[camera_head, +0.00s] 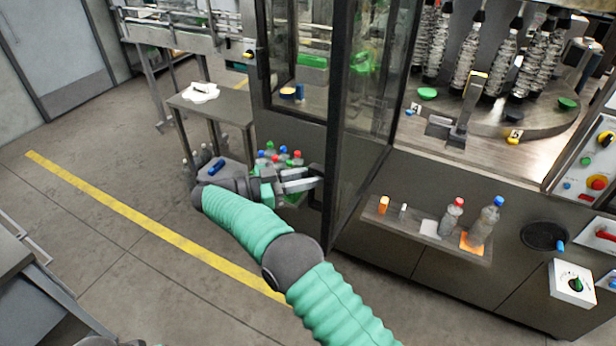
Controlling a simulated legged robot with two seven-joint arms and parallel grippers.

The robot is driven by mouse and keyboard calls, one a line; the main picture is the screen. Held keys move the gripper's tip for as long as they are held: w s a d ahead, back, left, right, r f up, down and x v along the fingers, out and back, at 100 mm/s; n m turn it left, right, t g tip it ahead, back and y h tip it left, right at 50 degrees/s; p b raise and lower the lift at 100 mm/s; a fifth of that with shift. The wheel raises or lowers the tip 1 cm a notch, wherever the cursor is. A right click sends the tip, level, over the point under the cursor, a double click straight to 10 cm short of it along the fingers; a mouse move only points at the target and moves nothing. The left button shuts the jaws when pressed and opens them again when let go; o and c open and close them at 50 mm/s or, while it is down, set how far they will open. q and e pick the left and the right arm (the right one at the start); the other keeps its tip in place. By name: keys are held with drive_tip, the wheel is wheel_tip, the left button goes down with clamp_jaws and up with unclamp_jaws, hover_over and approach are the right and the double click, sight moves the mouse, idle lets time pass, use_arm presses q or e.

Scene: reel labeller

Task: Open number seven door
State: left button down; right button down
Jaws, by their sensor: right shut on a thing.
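A glass door (372,110) in a dark frame stands swung out from the labelling machine, its near lower corner towards me. The machine's interior shows uncovered to its right. I cannot read a number seven on the door. My right gripper (302,180), on a green-sleeved arm, is at the left side of the door's lower part. Its fingers are shut on a dark part at the door's edge, likely its handle, which the fingers mostly hide. My left gripper is not in view.
A shelf (375,218) with bottles juts from the machine front, right of the door. A control panel (590,170) is at far right. A small table (225,105) and several bottles (278,158) stand behind my gripper.

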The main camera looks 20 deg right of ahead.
drive_tip(key=shift+d+r, duration=0.15)
drive_tip(key=shift+r, duration=0.05)
drive_tip(key=c, duration=1.6)
unclamp_jaws()
drive_tip(key=shift+o, duration=0.2)
drive_tip(key=shift+d+f, duration=0.15)
drive_tip(key=shift+a, duration=0.2)
